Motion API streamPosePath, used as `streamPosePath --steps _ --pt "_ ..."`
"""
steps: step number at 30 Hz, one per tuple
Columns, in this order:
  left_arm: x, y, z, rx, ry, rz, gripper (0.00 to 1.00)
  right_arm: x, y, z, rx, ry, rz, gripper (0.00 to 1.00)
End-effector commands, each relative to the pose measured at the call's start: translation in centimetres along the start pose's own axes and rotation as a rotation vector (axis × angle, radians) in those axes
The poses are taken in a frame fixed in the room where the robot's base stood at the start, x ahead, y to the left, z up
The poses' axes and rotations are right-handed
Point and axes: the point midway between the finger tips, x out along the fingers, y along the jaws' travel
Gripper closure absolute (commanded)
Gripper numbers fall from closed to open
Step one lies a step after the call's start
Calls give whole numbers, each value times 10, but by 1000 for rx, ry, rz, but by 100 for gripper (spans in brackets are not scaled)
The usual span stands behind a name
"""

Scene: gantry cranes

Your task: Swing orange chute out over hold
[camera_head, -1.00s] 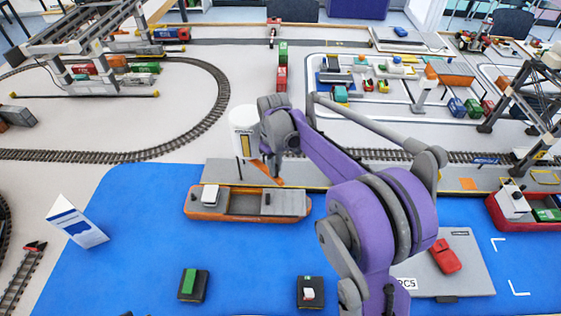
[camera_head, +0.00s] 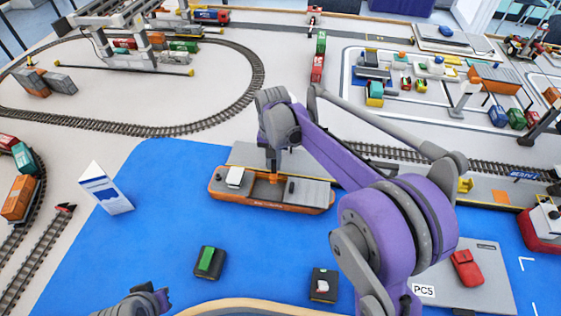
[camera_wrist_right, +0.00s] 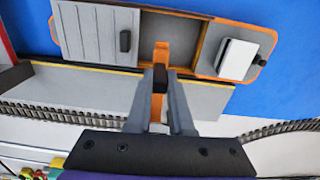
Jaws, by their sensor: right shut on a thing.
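The orange chute (camera_wrist_right: 161,52) reaches out from between my right gripper's fingers in the right wrist view. Its outer end shows over the open brown hold of the ship (camera_wrist_right: 190,42), between the grey hatch cover and the white deckhouse. My right gripper (camera_wrist_right: 160,85) is shut on the chute. In the head view, the right gripper (camera_head: 273,163) points down at the ship's quay side, with the chute (camera_head: 275,178) just below it. The ship (camera_head: 272,205) lies along the quay. My right wrist hides what is behind it. Part of my left arm shows at the bottom left; its fingers do not.
The grey quay (camera_head: 330,180) runs behind the ship, with rail track beyond. A white folded card (camera_head: 105,190) stands on the left of the blue water mat (camera_head: 165,225). Two small dark blocks sit on the mat in front. A red ship (camera_head: 541,230) is at the right.

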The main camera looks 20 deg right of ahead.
Motion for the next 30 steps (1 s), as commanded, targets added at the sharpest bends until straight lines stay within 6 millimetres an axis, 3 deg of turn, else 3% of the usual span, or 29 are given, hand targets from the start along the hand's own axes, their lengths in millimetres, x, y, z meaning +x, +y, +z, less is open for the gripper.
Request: streamPosePath --steps 20,21,26,30 --pt "0 0 0 0 0 0 100 -1 -8 -1 68 2 -2 100" --pt "0 0 0 0 0 0 100 -1 -8 -1 68 2 -2 79" --pt "0 0 0 0 0 0 100 -1 -8 -1 67 2 -1 50" --pt "0 0 0 0 0 0 100 0 -8 -1 67 1 -1 50"
